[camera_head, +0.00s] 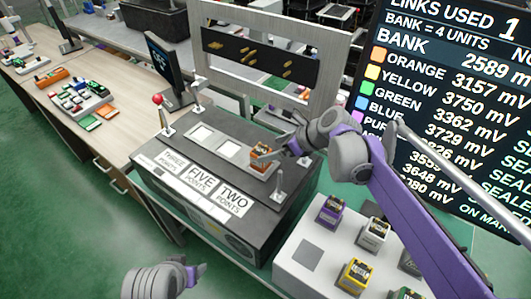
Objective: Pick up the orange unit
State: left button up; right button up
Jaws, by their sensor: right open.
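The orange unit (261,157) is a small orange block with a dark label. It sits on the rightmost pad on top of the dark console (240,225), beside two bare white pads. My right gripper (273,148) reaches in from the right with its fingers open at the orange unit. The fingers overlap the unit in this view, and I cannot tell whether they touch it. My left gripper (193,274) is low at the bottom edge, away from the unit, and its jaw state is unclear.
Small upright levers, one with a red knob (157,99), stand at the console's corners. A white stand (306,256) at the lower right holds purple, white and yellow units and has an empty square. A grey frame (338,65) rises behind the console. A screen (460,95) stands right.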

aim_at(255, 155)
jog(key=x, duration=0.3)
jog(key=shift+s+a, duration=0.1)
jog(key=shift+a, duration=0.05)
jog(key=shift+x, duration=3.05)
jog(key=shift+s, duration=0.1)
jog(key=shift+c, duration=0.3)
grip_shut()
